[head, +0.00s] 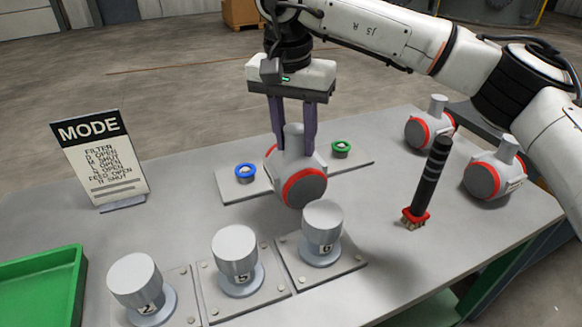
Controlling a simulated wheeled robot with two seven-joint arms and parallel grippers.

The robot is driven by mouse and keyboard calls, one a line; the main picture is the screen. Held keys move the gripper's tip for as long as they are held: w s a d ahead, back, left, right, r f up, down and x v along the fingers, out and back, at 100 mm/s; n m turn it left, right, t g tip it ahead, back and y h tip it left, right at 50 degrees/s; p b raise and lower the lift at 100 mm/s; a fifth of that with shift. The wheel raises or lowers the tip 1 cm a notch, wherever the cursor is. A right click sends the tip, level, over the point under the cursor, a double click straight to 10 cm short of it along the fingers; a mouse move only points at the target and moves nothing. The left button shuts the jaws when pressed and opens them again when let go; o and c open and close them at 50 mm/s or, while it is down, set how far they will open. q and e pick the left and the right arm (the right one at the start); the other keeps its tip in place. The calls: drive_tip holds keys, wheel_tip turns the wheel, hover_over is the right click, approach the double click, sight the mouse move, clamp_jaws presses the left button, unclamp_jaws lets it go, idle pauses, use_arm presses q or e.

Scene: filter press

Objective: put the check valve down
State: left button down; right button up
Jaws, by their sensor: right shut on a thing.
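My right gripper (293,128) points down over the grey table and is shut on the stem of a check valve (301,174). The valve is a grey round body with a red ring, its face turned to the front right. It is in front of a flat plate (232,190) with a blue ring (245,173) and a green ring (341,148), and hides part of that plate. I cannot tell whether the valve touches anything below. Two similar valves stand at the right, one farther back (430,124) and one nearer (494,168). My left gripper is out of view.
Grey knobs numbered 2 (136,278), 5 (235,250) and 6 (322,222) stand on plates in front. A black-handled brush (430,178) stands right of the held valve. A MODE sign (101,160) and a green tray (40,293) are at left.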

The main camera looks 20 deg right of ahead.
sight(295, 161)
drive_tip(key=shift+f, duration=2.35)
drive_tip(key=shift+f, duration=0.2)
drive_tip(key=o, duration=1.1)
drive_tip(key=shift+o, duration=0.2)
drive_tip(key=r, duration=0.4)
drive_tip(key=s+a+r, duration=0.1)
drive_tip(key=r, duration=0.7)
drive_tip(key=shift+s+a+r, duration=0.1)
drive_tip(key=shift+s+a, duration=0.05)
drive_tip(key=shift+a, duration=0.05)
